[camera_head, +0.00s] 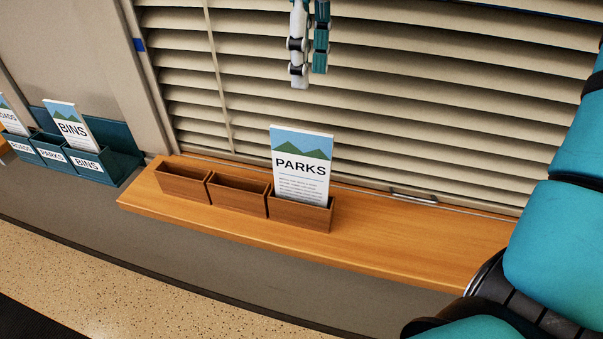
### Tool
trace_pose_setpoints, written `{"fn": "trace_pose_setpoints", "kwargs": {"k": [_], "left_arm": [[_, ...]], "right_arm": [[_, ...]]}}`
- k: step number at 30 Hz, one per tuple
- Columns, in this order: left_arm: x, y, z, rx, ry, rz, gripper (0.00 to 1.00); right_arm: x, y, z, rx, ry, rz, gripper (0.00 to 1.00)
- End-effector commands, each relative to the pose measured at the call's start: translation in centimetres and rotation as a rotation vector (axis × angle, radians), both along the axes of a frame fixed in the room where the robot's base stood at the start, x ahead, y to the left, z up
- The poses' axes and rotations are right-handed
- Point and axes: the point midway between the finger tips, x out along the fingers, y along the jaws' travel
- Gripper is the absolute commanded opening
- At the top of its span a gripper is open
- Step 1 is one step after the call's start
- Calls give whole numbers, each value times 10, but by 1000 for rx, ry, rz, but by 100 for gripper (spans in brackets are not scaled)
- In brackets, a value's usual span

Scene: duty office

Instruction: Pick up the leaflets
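A leaflet marked PARKS (301,164), white with a green and blue picture band, stands in the right-hand compartment of a wooden three-part holder (238,196). The other two compartments look empty. A leaflet marked BINS (70,128) stands in a dark teal holder (95,167) at the left. A leaflet partly cut off by the left edge (10,117) reads ROADS in part. My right gripper (309,78) hangs down from the top edge, above the PARKS leaflet in the picture and apart from it. Nothing shows between its fingers; their spread is unclear. My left gripper is out of view.
The wooden holder stands on an orange wooden board (400,238) on a grey surface (230,265). Slatted blinds (420,110) rise close behind it. The board is clear to the right of the PARKS leaflet. My teal arm link fills the right edge.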

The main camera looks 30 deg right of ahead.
Motion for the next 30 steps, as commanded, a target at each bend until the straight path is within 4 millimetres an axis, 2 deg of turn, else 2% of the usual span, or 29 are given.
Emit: {"fn": "trace_pose_setpoints", "kwargs": {"k": [3, 9, 16, 21, 24, 30], "left_arm": [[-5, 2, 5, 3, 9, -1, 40], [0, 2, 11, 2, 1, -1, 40], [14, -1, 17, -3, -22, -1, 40], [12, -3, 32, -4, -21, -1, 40], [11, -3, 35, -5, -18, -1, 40], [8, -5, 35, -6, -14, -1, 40]], "right_arm": [[-1, -1, -26, 2, 5, 1, 35], [0, -1, -61, 2, 3, -1, 35], [0, -2, -76, 3, 1, -2, 35], [-1, -7, -98, 5, 6, -1, 35], [0, -8, -114, 3, 3, -2, 35], [0, -8, -125, 3, -1, -4, 35]]}}
